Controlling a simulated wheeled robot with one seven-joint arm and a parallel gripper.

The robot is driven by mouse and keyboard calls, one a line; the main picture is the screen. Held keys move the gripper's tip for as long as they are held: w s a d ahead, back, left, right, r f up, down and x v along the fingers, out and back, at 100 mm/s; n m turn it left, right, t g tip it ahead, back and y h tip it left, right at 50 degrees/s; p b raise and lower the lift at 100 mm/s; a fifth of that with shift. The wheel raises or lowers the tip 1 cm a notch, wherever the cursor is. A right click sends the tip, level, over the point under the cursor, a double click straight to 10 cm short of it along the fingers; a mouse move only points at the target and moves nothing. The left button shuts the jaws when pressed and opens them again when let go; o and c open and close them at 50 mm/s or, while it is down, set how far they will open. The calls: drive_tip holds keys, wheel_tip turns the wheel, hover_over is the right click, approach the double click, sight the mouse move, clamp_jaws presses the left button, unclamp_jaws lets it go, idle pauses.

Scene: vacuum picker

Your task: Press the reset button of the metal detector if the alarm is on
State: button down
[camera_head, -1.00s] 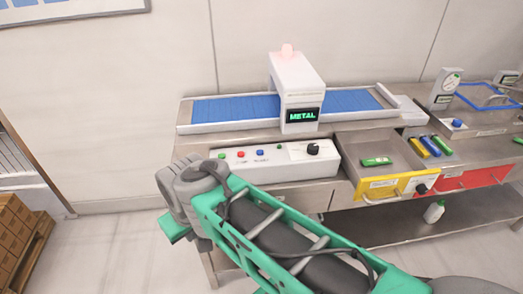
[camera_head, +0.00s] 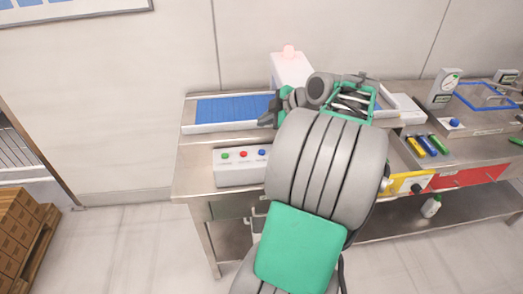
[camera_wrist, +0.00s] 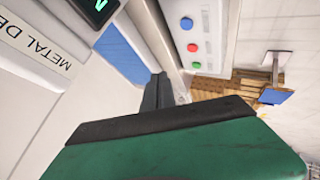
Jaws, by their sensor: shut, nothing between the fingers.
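The white metal detector (camera_head: 290,70) stands over the blue conveyor belt (camera_head: 232,109). The lamp (camera_head: 288,51) on its top glows pinkish red. My arm hides its display in the head view; a corner of the display (camera_wrist: 97,6) with green lettering shows in the wrist view. The white control panel (camera_head: 232,173) has a green button (camera_head: 226,155), a red button (camera_head: 243,153) and a blue button (camera_head: 262,152); they also show in the wrist view. Their labels are too small to read. My gripper (camera_head: 266,120) is shut and empty, near the belt and behind the panel.
My arm covers the panel's right part. A tray on the right holds a yellow-blue stick (camera_head: 420,147) and a green one (camera_head: 439,144). A dial gauge (camera_head: 447,83) stands behind. Stacked boxes (camera_head: 22,220) are at the left. The floor before the bench is clear.

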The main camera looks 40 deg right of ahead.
sight(264, 153)
wheel_tip(264, 153, down, 8)
drive_tip(key=b, duration=0.5)
drive_tip(key=shift+f, duration=0.2)
drive_tip(key=shift+f+b, duration=0.2)
drive_tip(key=shift+b, duration=0.1)
drive_tip(key=shift+f, duration=0.15)
idle(1.5)
drive_tip(key=shift+f+b, duration=0.25)
drive_tip(key=shift+b, duration=0.35)
drive_tip(key=shift+f+b, duration=0.4)
drive_tip(key=shift+b, duration=0.1)
drive_tip(key=shift+r, duration=0.1)
idle(0.5)
drive_tip(key=shift+r+p, duration=0.3)
drive_tip(key=shift+r, duration=0.4)
